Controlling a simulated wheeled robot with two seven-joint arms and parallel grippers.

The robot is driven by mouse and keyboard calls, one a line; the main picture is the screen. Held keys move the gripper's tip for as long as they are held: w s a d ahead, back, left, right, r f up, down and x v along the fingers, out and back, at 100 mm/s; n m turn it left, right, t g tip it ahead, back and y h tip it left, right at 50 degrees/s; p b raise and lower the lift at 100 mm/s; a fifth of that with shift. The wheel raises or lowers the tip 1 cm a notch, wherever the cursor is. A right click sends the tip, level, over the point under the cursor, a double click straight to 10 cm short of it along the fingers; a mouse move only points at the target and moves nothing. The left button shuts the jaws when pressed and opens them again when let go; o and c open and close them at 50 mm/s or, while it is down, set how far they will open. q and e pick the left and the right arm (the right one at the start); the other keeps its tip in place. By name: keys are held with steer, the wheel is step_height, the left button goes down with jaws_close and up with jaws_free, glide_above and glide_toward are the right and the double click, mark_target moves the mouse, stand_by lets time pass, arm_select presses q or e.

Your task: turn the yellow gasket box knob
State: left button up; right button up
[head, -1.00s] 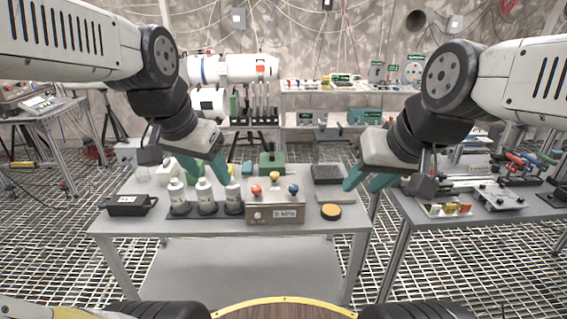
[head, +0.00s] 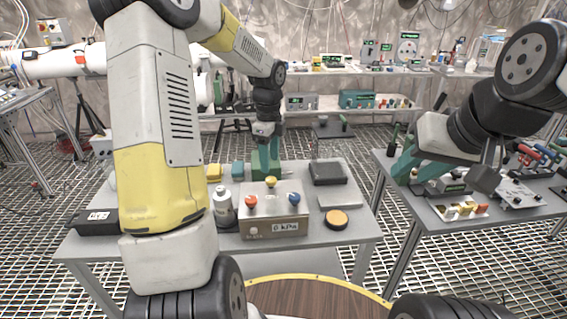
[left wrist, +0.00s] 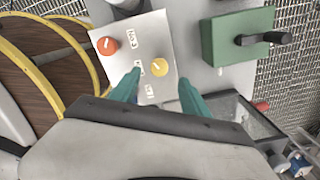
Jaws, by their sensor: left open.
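The grey gasket box (head: 257,228) stands on the near table. Its top carries a red knob (head: 251,202), a yellow knob (head: 271,182) and a blue knob (head: 294,198). Its front reads "0 kPa". My left gripper (head: 266,172) points down over the box's far side, behind the yellow knob in the head view. In the left wrist view, my open left gripper (left wrist: 160,79) has its fingers on either side of the yellow knob (left wrist: 159,68), with gaps; the red knob (left wrist: 106,45) is outside them. The blue knob is hidden there. My right gripper (head: 405,165) hangs by the right table.
A green box with a black handle (left wrist: 238,38) stands close beside the gasket box. A white-capped bottle (head: 223,208), an orange disc (head: 336,218) and a dark tray (head: 328,173) are on the table. A right-hand table (head: 430,222) holds tools. My left forearm covers the table's left part.

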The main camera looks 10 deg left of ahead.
mark_target(270, 179)
arm_select(q)
step_height(270, 179, down, 6)
steer(key=shift+f, duration=0.25)
jaws_close()
steer(key=shift+n, duration=0.3)
